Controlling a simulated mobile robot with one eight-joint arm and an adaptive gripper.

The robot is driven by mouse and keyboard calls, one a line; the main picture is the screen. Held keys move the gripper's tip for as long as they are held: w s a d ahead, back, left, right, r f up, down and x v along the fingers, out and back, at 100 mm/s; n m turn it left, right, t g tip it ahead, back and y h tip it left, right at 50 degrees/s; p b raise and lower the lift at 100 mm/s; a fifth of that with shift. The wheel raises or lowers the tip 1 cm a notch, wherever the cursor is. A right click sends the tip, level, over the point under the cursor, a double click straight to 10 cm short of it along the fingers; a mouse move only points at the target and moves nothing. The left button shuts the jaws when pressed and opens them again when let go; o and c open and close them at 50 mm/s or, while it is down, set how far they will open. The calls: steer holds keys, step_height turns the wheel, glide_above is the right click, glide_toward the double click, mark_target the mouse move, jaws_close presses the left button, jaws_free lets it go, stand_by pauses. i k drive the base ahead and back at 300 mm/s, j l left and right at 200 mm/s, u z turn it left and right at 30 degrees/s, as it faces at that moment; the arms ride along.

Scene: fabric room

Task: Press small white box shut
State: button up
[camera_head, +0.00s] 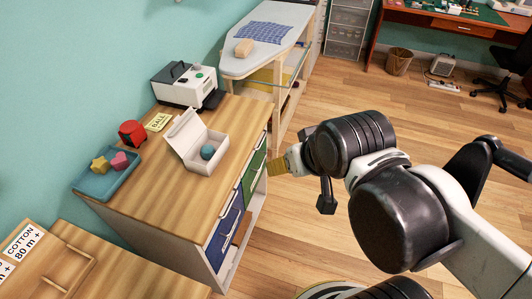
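The small white box (204,158) stands on the wooden cabinet top, close to its right edge. Its lid is open, tilted up on the back left side. A dark teal ball (207,152) sits inside the box. My arm comes in from the right, and its end is over the floor to the right of the cabinet, apart from the box.
A blue tray (91,186) with a yellow star and a pink heart is left of the box. A red object (132,133), a yellow BALL card (158,122) and a white machine (186,87) stand behind. An ironing board (262,58) is beyond. Wood around the box is clear.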

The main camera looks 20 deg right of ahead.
mark_target(187, 129)
steer(key=i+u, duration=0.15)
steer(key=i, duration=0.85)
